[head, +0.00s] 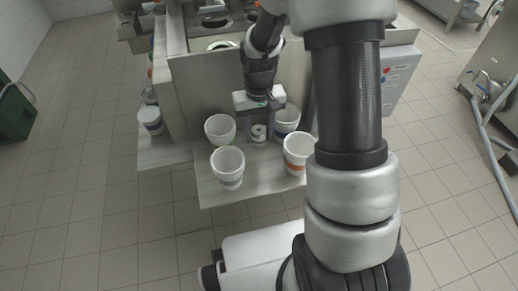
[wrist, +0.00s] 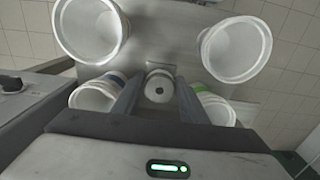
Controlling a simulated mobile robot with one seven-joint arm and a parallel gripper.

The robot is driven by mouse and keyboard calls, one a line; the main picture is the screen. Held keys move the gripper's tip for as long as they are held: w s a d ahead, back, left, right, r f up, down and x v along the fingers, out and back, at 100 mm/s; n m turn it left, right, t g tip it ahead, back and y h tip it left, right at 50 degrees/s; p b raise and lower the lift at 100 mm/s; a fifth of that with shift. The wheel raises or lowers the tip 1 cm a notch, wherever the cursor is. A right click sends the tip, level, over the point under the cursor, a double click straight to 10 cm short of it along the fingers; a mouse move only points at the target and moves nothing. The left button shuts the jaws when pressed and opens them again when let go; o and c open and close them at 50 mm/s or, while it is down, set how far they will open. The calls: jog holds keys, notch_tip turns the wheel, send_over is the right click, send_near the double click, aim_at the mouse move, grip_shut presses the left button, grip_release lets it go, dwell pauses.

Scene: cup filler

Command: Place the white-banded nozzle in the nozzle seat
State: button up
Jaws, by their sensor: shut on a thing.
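The white-banded nozzle (head: 259,131), a small pale round piece, is low between the fingers of my gripper (head: 259,122) in the head view. In the wrist view the nozzle (wrist: 159,87) shows end-on, with a dark hole in its middle, between the two dark fingers of my gripper (wrist: 158,98). My gripper is shut on it, above or at the shelf among the cups. I cannot make out the nozzle seat for certain, nor whether the nozzle touches the surface below.
Several white cups stand around my gripper on the metal shelf (head: 250,194): green-banded (head: 220,129), blue-banded (head: 286,119), orange-banded (head: 298,151) and purple-banded (head: 228,166). The steel machine (head: 207,90) rises behind. Another cup (head: 150,119) stands at left. The shelf's front edge is clear.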

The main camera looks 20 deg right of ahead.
aim_at(259, 143)
jog(key=shift+f+b, duration=0.6)
jog(key=shift+f, duration=1.85)
jog(key=shift+f, duration=0.1)
jog(key=o, duration=0.9)
jog(key=shift+f, duration=0.15)
jog(key=o, duration=0.5)
jog(key=shift+r, duration=0.2)
